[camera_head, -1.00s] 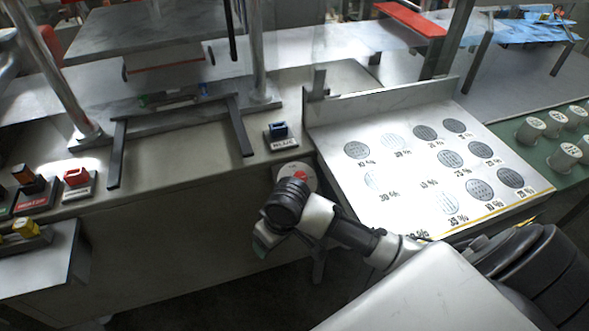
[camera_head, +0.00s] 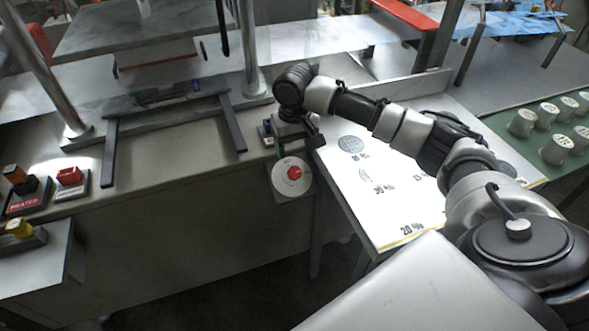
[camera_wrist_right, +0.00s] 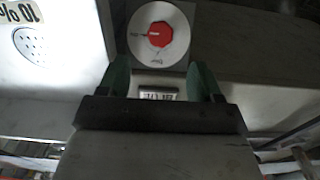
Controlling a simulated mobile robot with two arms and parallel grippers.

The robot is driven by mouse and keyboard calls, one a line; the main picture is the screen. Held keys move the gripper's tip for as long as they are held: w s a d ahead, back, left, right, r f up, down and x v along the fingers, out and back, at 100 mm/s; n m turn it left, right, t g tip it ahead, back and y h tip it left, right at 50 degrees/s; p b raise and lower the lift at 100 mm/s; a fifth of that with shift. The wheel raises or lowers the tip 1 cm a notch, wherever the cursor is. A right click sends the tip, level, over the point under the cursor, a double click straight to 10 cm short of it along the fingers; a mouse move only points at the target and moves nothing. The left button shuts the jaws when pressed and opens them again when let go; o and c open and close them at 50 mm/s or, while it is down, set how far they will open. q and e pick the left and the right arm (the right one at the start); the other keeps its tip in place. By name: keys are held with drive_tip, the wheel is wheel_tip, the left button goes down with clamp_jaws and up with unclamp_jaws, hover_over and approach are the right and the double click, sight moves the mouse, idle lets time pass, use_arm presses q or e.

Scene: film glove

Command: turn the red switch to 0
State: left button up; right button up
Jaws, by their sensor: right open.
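The red switch (camera_head: 294,173) is a red knob on a round white dial (camera_head: 281,185) on the front of the grey bench. The wrist view shows the red knob (camera_wrist_right: 160,34) with small markings on its dial, too small to read surely. My right gripper (camera_head: 312,139) is above the dial near the bench's front edge, partly hidden by its own wrist. In the wrist view its two green fingers (camera_wrist_right: 160,78) are apart and empty, with the knob beyond their tips, not touched. My left gripper is not in view.
A red switch block (camera_head: 69,176) and a yellow one (camera_head: 19,228) stand at the left. A white sloped panel (camera_head: 385,215) with round grilles lies right of the dial. The space before the bench is open.

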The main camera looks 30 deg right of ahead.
sight(295, 171)
wheel_tip(295, 171, down, 9)
drive_tip(key=shift+r, duration=0.2)
drive_tip(key=c, duration=0.9)
